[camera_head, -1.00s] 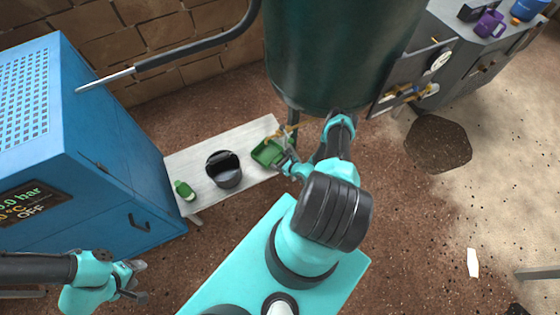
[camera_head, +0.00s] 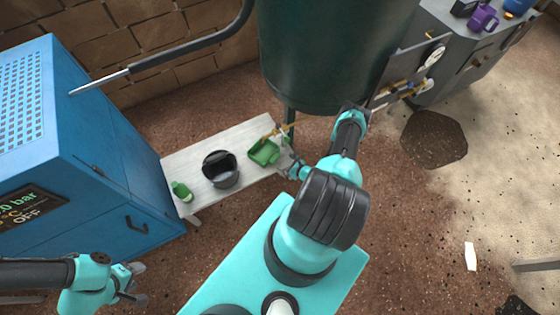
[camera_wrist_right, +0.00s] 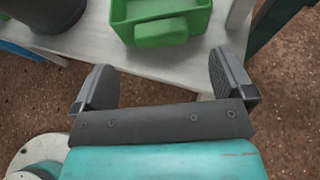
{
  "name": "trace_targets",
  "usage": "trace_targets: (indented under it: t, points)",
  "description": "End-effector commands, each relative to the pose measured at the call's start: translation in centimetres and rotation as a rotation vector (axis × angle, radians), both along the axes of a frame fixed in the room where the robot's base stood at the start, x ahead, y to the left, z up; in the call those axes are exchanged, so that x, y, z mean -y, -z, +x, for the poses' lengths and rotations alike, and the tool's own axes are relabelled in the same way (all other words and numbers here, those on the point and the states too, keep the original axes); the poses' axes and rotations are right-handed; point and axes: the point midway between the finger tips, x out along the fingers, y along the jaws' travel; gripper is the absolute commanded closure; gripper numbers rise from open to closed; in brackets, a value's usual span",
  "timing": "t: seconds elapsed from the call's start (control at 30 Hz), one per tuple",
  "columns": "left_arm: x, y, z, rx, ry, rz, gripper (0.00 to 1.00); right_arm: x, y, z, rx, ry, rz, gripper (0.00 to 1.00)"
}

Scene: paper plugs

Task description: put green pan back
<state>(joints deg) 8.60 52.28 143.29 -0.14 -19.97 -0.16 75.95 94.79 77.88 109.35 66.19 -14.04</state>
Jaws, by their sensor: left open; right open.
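The green pan (camera_head: 264,153) sits on the right end of the pale bench (camera_head: 231,135). In the right wrist view the green pan (camera_wrist_right: 160,14) shows at the top edge, partly cut off, with its short green handle toward me. My right gripper (camera_head: 286,160) is beside the pan's right side in the head view. In the right wrist view this gripper (camera_wrist_right: 163,72) is open and empty, with a gap between its fingers and the pan. My left gripper (camera_head: 134,282) is open and empty at the lower left, far from the bench.
A dark pot (camera_head: 221,170) and a green bottle (camera_head: 181,190) stand on the bench left of the pan. A big dark green tank (camera_head: 325,50) rises behind my right arm. A blue cabinet (camera_head: 90,150) borders the bench on the left.

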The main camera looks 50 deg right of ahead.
Motion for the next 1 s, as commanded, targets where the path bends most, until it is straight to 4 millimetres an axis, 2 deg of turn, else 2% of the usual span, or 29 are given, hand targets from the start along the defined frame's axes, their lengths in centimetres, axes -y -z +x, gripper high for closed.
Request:
trace_targets:
  t: [0.1, 0.33, 1.0]
  points:
    - [0.0, 0.0, 0.0, 0.0, 0.0, 0.0, 0.47, 0.1, -0.9, -2.1, 0.0, 0.003, 0.0, 0.0]
    - [0.0, 0.0, 0.0, 0.0, 0.0, 0.0, 0.47, 0.1, -1.9, -4.5, 0.001, 0.001, -0.001, 0.0]
    - [0.0, 0.0, 0.0, 0.0, 0.0, 0.0, 0.47, 0.0, -2.0, -4.8, 0.001, 0.001, -0.001, 0.0]
